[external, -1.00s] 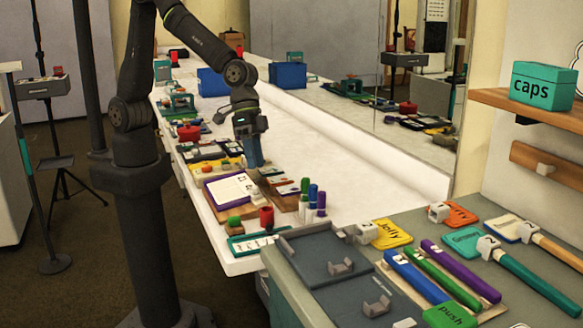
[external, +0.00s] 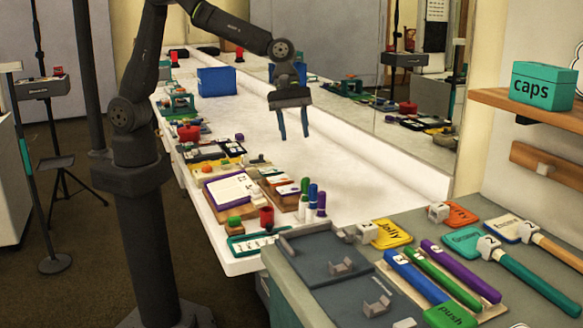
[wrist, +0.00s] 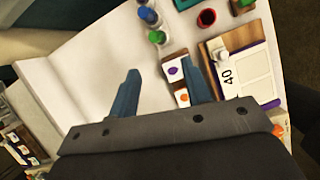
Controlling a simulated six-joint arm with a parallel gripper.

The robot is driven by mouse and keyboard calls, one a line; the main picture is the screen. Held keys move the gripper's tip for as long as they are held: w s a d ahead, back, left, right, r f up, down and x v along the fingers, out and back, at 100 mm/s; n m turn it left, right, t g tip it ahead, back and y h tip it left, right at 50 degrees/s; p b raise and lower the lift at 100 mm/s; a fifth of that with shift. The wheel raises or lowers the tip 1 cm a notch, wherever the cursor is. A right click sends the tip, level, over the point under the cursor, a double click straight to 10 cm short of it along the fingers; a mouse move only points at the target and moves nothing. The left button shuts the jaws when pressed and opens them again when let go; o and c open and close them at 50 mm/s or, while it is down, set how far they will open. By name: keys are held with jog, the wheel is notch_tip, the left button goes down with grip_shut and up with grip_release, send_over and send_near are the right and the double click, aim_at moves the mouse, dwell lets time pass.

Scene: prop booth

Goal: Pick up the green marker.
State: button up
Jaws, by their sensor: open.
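The green marker (external: 304,187) stands upright with its green cap up, beside a blue marker (external: 313,192) and a purple marker (external: 321,202) on the white table. In the wrist view the green marker (wrist: 157,37) is seen from above, the nearest of the row to my fingers. My gripper (external: 293,131) is open and empty, pointing down above the white table, behind the markers in the external view. In the wrist view my gripper (wrist: 160,67) has its two blue fingers apart, with bare table and part of a small card between them.
Small cards on wood, a purple-edged board (external: 232,188), a red cup (external: 266,217) and a green-topped block (external: 234,222) stand left of the markers. The table behind and right of them is clear, up to the mirror. A grey counter (external: 350,235) lies in front.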

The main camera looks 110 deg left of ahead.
jog(key=a+n, duration=0.1)
jog(key=n, duration=0.1)
send_over(308, 193)
jog(key=s+a, duration=0.2)
notch_tip(308, 193, down, 10)
jog(key=shift+a+f, duration=0.1)
jog(key=shift+f, duration=0.1)
jog(key=shift+d+x, duration=0.1)
jog(key=shift+x, duration=1.3)
jog(key=shift+d+x, duration=0.15)
jog(key=shift+x, duration=1.25)
jog(key=shift+r, duration=0.1)
grip_shut()
jog(key=shift+w+r, duration=0.1)
